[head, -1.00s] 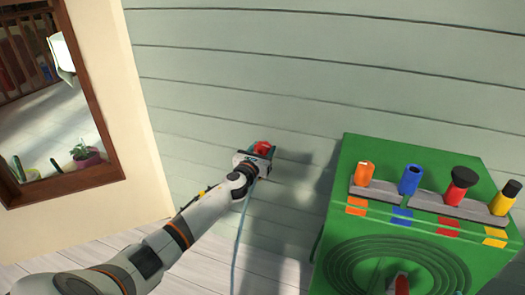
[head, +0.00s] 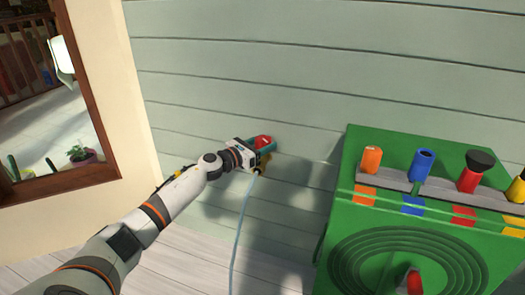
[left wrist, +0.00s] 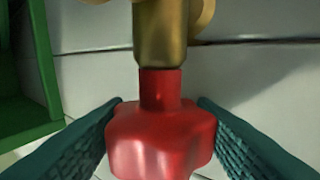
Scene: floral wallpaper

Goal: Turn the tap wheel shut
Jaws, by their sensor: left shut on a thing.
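The tap wheel is a red lobed knob (head: 263,141) low on the pale green plank wall. In the left wrist view the red wheel (left wrist: 160,140) sits at the end of a brass tap stem (left wrist: 161,35). My left gripper (head: 264,148) reaches it from the left in the head view. Its teal fingers lie on both sides of the wheel and are shut on it. Part of the brass tap body (head: 261,171) shows below the gripper; the rest is hidden by it. My right gripper is not in view.
A thin pale hose (head: 240,225) hangs below the tap. A green box (head: 335,225) with a rack of coloured pegs (head: 422,165) stands to the right. A wood-framed window (head: 95,175) is at left. The wall above the tap is clear.

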